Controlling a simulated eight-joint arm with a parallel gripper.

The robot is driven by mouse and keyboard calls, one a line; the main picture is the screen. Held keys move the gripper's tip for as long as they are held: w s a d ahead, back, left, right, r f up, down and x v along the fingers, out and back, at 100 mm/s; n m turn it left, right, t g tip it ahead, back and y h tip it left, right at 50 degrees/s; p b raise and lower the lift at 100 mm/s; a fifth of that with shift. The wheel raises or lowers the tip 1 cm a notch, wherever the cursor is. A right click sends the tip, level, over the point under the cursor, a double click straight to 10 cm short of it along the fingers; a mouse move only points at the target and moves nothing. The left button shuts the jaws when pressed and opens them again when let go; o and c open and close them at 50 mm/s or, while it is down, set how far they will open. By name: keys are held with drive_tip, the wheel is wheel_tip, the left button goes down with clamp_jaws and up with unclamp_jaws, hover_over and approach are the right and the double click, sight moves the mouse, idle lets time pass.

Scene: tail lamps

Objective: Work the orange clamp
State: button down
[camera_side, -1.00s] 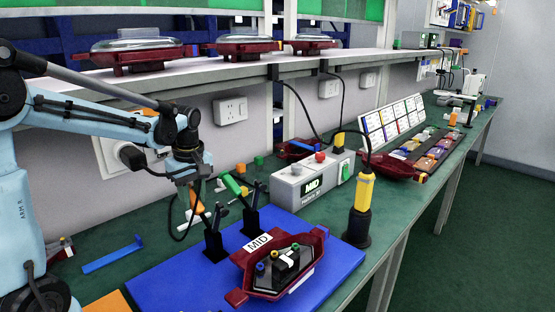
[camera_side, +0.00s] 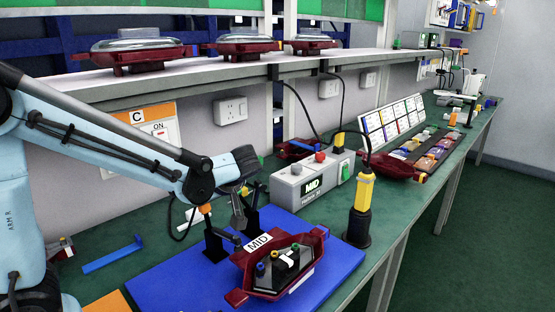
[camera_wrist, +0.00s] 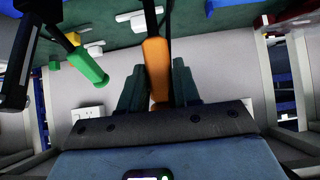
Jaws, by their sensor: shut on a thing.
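The orange clamp's handle (camera_wrist: 156,68) stands between the two dark fingers of my gripper (camera_wrist: 157,84) in the wrist view, and the gripper is shut on it. In the side view only a small orange piece (camera_side: 205,209) shows below my wrist. Its black stand (camera_side: 215,246) is on the blue plate (camera_side: 180,281), left of the red lamp housing (camera_side: 280,262) marked MID. A dark clamp bar reaches from the stand toward the housing; whether it touches cannot be told. The green-handled clamp (camera_wrist: 88,66) is left of my gripper in the wrist view.
A yellow-and-black tool (camera_side: 360,210) stands right of the housing. A blue bracket (camera_side: 112,256) lies on the green bench at left. Red lamps (camera_side: 140,52) sit on the shelf above.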

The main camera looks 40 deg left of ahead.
drive_tip(key=shift+d+y, duration=0.25)
drive_tip(key=shift+y, duration=0.15)
drive_tip(key=c, duration=0.9)
unclamp_jaws()
drive_tip(key=shift+d+r, duration=0.1)
drive_tip(key=shift+d, duration=0.05)
drive_tip(key=v, duration=1.2)
